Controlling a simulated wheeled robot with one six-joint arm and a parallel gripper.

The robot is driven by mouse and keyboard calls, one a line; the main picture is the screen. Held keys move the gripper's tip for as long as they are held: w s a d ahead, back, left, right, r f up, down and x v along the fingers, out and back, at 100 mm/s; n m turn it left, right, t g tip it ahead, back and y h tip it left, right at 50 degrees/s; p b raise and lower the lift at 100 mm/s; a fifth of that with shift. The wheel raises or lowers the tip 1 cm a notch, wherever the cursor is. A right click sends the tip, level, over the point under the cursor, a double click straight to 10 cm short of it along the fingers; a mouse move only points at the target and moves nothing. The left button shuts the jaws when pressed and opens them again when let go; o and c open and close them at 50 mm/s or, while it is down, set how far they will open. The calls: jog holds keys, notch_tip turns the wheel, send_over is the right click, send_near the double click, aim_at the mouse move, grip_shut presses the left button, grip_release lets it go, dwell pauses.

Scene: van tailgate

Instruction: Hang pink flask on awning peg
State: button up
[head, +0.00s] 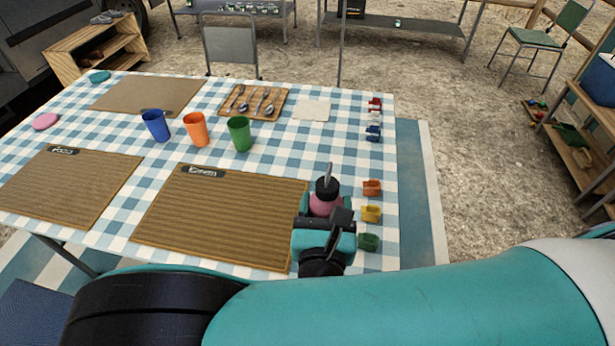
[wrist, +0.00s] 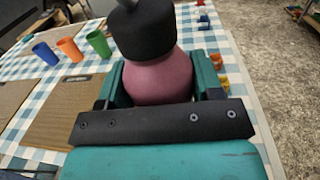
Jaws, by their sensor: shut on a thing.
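The pink flask (head: 325,203) has a black cap and a loop standing up on top. It is upright at the right end of the checked table, by the corner of a brown mat. My gripper (head: 325,208) is shut on the flask's body, one finger on each side. In the wrist view the flask (wrist: 158,80) fills the middle between the teal fingers of my gripper (wrist: 158,85). I cannot tell whether its base touches the table. No awning peg can be made out in either view.
Blue (head: 155,125), orange (head: 196,129) and green (head: 240,134) cups stand mid-table. Several coloured clips, one of them yellow (head: 371,213), line the right edge close to the flask. A cutlery tray (head: 253,101) lies farther back.

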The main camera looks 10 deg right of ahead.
notch_tip(320, 180, down, 8)
jog(key=shift+f, duration=0.25)
jog(key=shift+f, duration=0.25)
jog(key=o, duration=1.1)
jog(key=shift+c, duration=0.2)
